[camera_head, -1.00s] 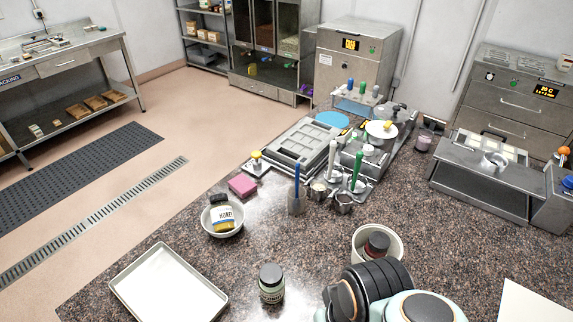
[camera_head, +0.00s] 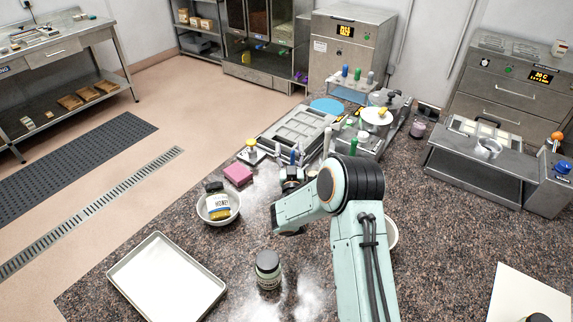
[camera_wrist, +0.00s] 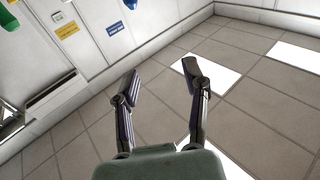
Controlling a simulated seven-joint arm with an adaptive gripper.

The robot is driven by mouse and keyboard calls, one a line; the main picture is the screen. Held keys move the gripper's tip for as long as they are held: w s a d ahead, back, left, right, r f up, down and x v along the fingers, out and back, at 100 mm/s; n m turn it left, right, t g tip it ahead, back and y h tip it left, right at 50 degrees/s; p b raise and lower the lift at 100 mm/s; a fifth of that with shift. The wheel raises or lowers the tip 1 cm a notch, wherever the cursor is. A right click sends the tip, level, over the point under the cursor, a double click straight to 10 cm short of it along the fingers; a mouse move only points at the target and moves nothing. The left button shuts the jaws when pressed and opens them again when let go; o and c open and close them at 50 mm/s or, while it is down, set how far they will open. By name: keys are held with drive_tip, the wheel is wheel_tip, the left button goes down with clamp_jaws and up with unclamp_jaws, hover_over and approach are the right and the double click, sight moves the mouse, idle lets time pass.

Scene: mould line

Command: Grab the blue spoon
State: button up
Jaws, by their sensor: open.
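That view faces grey tiles with bright panels and a white wall.
A green-handled tool (camera_head: 353,146) stands right of the spoon. A pink block (camera_head: 238,174), a white bowl (camera_head: 219,219) with a honey jar, a dark-lidded jar (camera_head: 268,270) and a white tray (camera_head: 168,287) lie left and front.

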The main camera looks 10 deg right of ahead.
drive_tip(key=g, duration=0.2)
approach(293, 162)
drive_tip(key=w, duration=0.4)
drive_tip(key=shift+w+d+f, duration=0.15)
drive_tip(key=shift+d+f, duration=0.05)
drive_tip(key=shift+d, duration=0.05)
drive_tip(key=w, duration=0.4)
drive_tip(key=w+d, duration=0.1)
drive_tip(key=w, duration=0.1)
drive_tip(key=shift+w+r, duration=0.1)
drive_tip(key=shift+w, duration=0.1)
clamp_jaws()
